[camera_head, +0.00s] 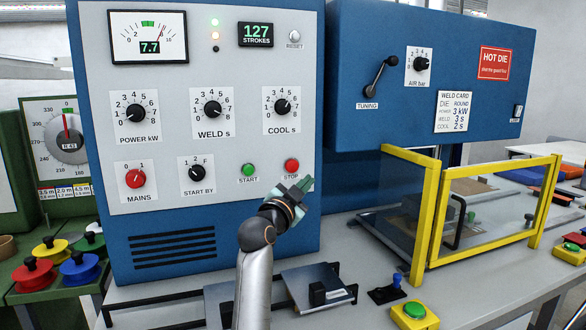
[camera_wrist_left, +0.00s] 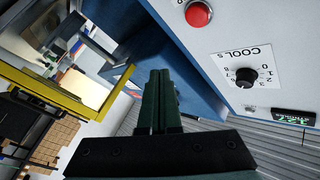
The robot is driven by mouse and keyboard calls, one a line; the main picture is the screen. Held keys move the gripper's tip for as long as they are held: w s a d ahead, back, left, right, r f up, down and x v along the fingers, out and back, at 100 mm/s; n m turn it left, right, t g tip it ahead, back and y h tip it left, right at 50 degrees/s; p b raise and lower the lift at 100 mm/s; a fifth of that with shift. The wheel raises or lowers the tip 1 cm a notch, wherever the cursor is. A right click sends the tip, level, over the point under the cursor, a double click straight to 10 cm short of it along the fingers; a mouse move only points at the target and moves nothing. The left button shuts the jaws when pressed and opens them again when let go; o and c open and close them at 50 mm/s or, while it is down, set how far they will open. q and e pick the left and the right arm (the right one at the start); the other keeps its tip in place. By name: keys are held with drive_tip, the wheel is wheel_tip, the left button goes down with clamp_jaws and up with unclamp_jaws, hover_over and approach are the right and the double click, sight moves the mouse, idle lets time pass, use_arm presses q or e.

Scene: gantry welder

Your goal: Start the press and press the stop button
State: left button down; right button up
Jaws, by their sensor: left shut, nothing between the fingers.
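The press panel (camera_head: 232,160) is a grey face on a blue cabinet. The red stop button (camera_head: 291,165) is at its lower right, and it also shows in the left wrist view (camera_wrist_left: 198,14). The green start button (camera_head: 248,170) is just left of it. The meter (camera_head: 149,38) reads 7.7 and the strokes display (camera_head: 256,34) reads 127. My left gripper (camera_head: 304,184) is shut and empty, just below and right of the stop button; its closed fingers show in the left wrist view (camera_wrist_left: 160,95). Contact with the panel is not visible. My right gripper is not in view.
A yellow-framed clear guard (camera_head: 425,215) surrounds the press area at right. A yellow box with a green button (camera_head: 414,312) sits on the grey table. Coloured knobs (camera_head: 80,268) stand at left.

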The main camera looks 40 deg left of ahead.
sight(293, 172)
use_arm(q)
drive_tip(key=shift+w+a+b, duration=0.35)
drive_tip(key=shift+w+a, duration=0.3)
drive_tip(key=shift+a, duration=0.6)
drive_tip(key=shift+w+a+b, duration=0.35)
drive_tip(key=shift+w+a, duration=0.25)
drive_tip(key=shift+a, duration=0.65)
drive_tip(key=shift+w+a+b, duration=0.35)
drive_tip(key=shift+w+a, duration=0.3)
drive_tip(key=shift+a, duration=0.6)
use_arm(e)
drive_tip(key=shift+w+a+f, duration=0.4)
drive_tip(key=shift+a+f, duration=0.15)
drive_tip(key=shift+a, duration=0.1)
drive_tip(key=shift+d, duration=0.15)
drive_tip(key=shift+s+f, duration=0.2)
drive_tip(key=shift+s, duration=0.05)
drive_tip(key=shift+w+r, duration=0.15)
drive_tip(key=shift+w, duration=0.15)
use_arm(q)
drive_tip(key=shift+w+a, duration=0.2)
drive_tip(key=shift+a, duration=0.15)
